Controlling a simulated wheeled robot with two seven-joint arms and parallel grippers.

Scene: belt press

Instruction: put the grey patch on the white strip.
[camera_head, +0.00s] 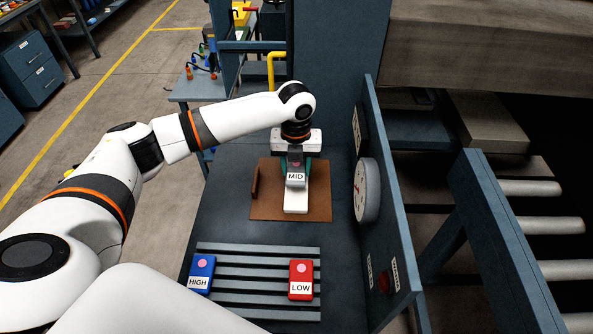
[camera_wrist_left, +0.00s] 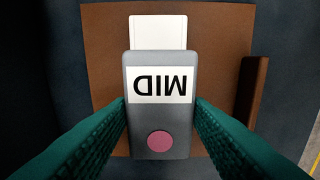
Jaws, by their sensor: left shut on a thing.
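The grey patch (camera_head: 296,181) has a white "MID" label and a pink dot. My left gripper (camera_head: 295,158) is shut on it from above. In the left wrist view the grey patch (camera_wrist_left: 158,115) sits between the two green fingers of my left gripper (camera_wrist_left: 160,110). The white strip (camera_head: 296,202) lies on a brown mat (camera_head: 262,205), and the white strip's end (camera_wrist_left: 158,32) shows beyond the patch in the wrist view. The patch is over the strip and hides part of it; I cannot tell whether they touch. My right gripper is not in view.
A blue "HIGH" patch (camera_head: 202,270) and a red "LOW" patch (camera_head: 301,279) lie on a slatted rack (camera_head: 250,262). A brown bar (camera_head: 255,182) lies on the mat's left side. A panel with a round gauge (camera_head: 367,190) stands to the right.

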